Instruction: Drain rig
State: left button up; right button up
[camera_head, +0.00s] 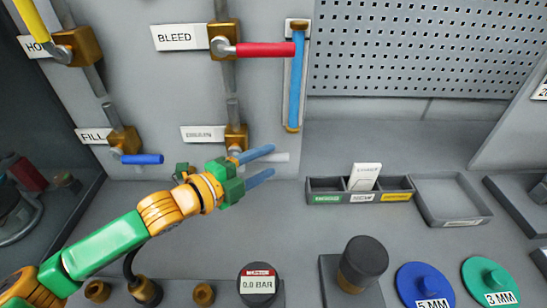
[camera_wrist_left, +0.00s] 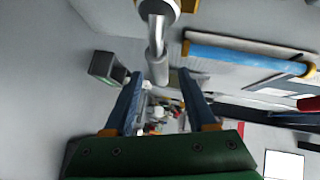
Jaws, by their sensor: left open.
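My left gripper (camera_head: 262,165) is open at the DRAIN valve (camera_head: 236,138), its blue fingers pointing right. The pale drain lever (camera_head: 281,157) shows between and behind the fingers, pointing right. In the left wrist view the grey lever (camera_wrist_left: 156,45) comes down from the top, with its end between the open fingers (camera_wrist_left: 162,100); I cannot tell whether it touches them. The BLEED valve has a red lever (camera_head: 265,49) pointing right. The FILL valve has a blue lever (camera_head: 142,159) pointing right. A blue sight tube (camera_head: 296,85) stands upright. The gauge (camera_head: 258,284) reads 0.0 BAR. My right gripper is out of view.
A yellow lever (camera_head: 30,17) sits at upper left. A sectioned bin (camera_head: 327,198) with a white card (camera_head: 365,176) and a grey tray (camera_head: 453,205) stand right of the gripper. A dark knob (camera_head: 363,262) and blue and green discs (camera_head: 424,283) line the front. The bench between is clear.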

pick_arm(q)
jog(key=shift+x, duration=1.45)
grip_shut()
jog(key=shift+s, duration=0.1)
